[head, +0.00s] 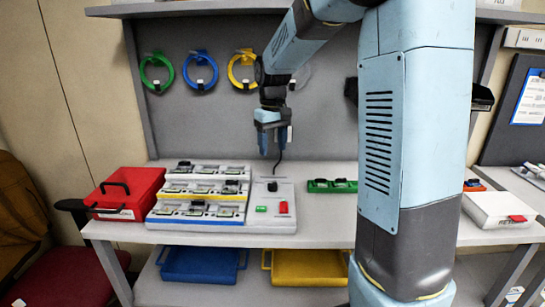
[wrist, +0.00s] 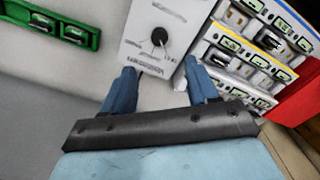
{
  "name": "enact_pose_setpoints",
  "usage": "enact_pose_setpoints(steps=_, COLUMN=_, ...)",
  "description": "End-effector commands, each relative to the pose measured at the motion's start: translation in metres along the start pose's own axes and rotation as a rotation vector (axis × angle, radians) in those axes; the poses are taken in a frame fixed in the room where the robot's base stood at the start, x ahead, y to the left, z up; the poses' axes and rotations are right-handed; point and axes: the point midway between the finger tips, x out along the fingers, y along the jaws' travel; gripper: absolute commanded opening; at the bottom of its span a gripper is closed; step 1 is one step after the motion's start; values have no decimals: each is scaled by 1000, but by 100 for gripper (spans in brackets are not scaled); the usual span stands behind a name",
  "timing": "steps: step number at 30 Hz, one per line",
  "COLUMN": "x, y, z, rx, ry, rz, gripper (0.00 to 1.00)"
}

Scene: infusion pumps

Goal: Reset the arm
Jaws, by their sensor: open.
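My gripper (head: 269,138) hangs at the end of my arm above the workbench, pointing down. In the wrist view, its two blue fingers (wrist: 163,92) stand apart with nothing held between them. Below it is a grey panel box (head: 288,193) with a black knob, a green button (head: 261,209) and a red button (head: 283,207). In the wrist view the knob (wrist: 159,37) shows beyond the fingertips. A dark cable-like piece hangs just below the gripper in the head view.
A tiered rack (head: 203,194) of small modules stands left of the panel, then a red case (head: 126,192). A green holder (head: 332,186) lies right. Green, blue (head: 200,70) and yellow coils hang behind. Blue and yellow (head: 302,266) bins sit below. Bare bench shows behind the green holder.

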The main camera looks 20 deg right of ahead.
Motion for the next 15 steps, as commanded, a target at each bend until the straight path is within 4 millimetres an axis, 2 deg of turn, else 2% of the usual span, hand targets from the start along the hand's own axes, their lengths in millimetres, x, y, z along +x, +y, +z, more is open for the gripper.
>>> enact_pose_setpoints(steps=4, x=-7, y=0, z=0, rx=0, ry=2, rz=0, gripper=59)
enact_pose_setpoints(steps=15, x=-9, y=0, z=2, rx=1, ry=4, rz=2, gripper=59)
